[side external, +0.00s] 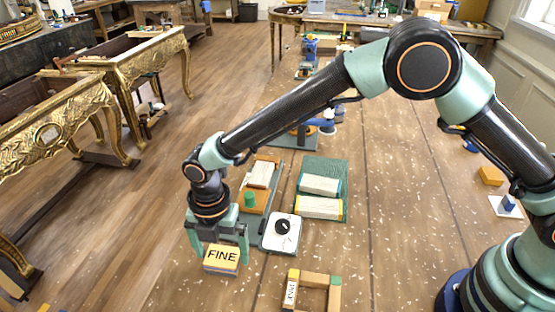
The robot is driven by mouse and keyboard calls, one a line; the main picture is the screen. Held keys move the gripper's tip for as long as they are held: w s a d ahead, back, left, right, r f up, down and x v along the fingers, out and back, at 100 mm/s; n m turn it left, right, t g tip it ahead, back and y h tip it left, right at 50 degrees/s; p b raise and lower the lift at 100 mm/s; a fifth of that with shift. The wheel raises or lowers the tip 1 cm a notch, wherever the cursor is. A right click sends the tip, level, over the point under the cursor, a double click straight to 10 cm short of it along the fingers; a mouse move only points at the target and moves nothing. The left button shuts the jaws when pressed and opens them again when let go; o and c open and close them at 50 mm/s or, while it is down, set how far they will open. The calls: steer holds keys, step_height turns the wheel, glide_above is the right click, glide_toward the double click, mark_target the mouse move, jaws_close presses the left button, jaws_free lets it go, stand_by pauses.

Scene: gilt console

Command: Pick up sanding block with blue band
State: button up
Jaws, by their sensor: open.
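The sanding block with the blue band (221,262) is at the lower left of the side external view. It has a yellow top marked "FINE" and a blue stripe along its side. My gripper (221,256) points down over it, open. One green finger is at the block's left and the other at its right, near its upper part. Whether either finger touches the block cannot be told. The block appears to rest on the wooden surface.
Right of my gripper stand a white device with a black knob (283,228) and a green mat (335,168) with wrapped blocks. A small wooden frame (318,281) lies in front. Left of these is a grey tray (284,165) holding a wooden piece and a green cylinder.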

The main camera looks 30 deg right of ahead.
mark_target(222, 256)
steer(key=shift+f, duration=0.9)
steer(key=c, duration=1.1)
steer(key=shift+c, duration=0.2)
steer(key=shift+r, duration=0.15)
step_height(222, 256, up, 20)
